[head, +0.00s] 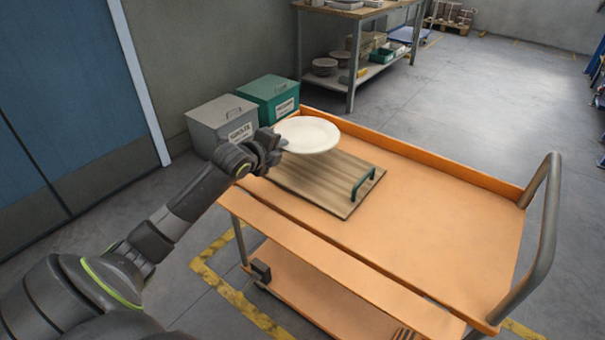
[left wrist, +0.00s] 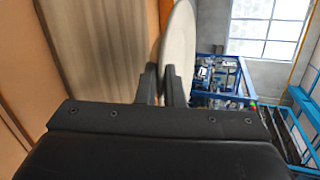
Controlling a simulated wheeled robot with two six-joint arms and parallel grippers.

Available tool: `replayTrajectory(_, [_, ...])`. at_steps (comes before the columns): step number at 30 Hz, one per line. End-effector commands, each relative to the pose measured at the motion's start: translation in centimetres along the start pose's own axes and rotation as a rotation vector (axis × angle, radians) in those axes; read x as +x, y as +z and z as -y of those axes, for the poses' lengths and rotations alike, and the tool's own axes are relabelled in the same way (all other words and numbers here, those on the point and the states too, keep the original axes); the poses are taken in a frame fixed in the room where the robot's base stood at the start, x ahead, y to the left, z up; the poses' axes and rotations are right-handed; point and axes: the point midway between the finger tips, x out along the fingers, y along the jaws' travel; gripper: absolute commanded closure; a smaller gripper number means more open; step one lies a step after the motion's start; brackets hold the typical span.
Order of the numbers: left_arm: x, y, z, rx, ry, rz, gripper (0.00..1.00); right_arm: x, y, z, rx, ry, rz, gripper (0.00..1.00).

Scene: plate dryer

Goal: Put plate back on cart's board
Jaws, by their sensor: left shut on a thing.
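A white round plate (head: 308,135) is held flat by its near-left rim over the far-left part of the wooden board (head: 322,181). My left gripper (head: 279,146) is shut on that rim. In the left wrist view the plate (left wrist: 179,48) shows edge-on between the fingers (left wrist: 163,85), beside the board (left wrist: 95,50) and apart from it. The board lies on the orange cart (head: 430,215) and has a green handle (head: 363,184) at its right end. The board's part under the plate is hidden. My right gripper is not in view.
A grey bin (head: 222,120) and a green bin (head: 270,98) stand behind the cart's left end. A shelf table (head: 350,50) stands farther back. The cart has raised rims and a grey push handle (head: 540,240) at right. Its top right of the board is clear.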

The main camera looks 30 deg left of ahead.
Motion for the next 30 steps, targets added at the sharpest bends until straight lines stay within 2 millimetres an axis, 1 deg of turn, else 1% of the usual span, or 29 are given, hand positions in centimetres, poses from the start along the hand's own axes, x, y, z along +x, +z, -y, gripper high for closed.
replayTrajectory(1, [0.4,-0.2,-0.9,-0.004,0.001,-0.001,1.0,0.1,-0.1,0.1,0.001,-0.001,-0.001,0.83])
replayTrajectory(3, [0.8,-0.5,-2.2,-0.005,0.002,-0.001,1.0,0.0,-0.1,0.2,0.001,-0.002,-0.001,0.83])
replayTrajectory(6, [1.4,-0.8,-3.8,-0.004,0.001,-0.001,1.0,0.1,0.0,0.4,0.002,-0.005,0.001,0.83])
replayTrajectory(14, [2.3,-1.2,-5.8,-0.003,-0.001,-0.001,1.0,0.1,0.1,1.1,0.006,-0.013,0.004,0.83])
replayTrajectory(19, [3.1,-1.7,-8.0,-0.002,0.001,-0.001,1.0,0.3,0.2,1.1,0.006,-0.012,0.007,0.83])
replayTrajectory(21, [3.3,-1.7,-8.4,-0.001,-0.001,0.0,1.0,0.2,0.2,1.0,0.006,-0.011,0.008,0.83])
replayTrajectory(29, [3.3,-1.7,-8.5,0.001,-0.002,0.0,1.0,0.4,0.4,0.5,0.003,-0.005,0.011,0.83])
replayTrajectory(30, [3.3,-1.7,-8.6,0.001,0.003,0.0,0.9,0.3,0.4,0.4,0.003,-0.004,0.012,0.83])
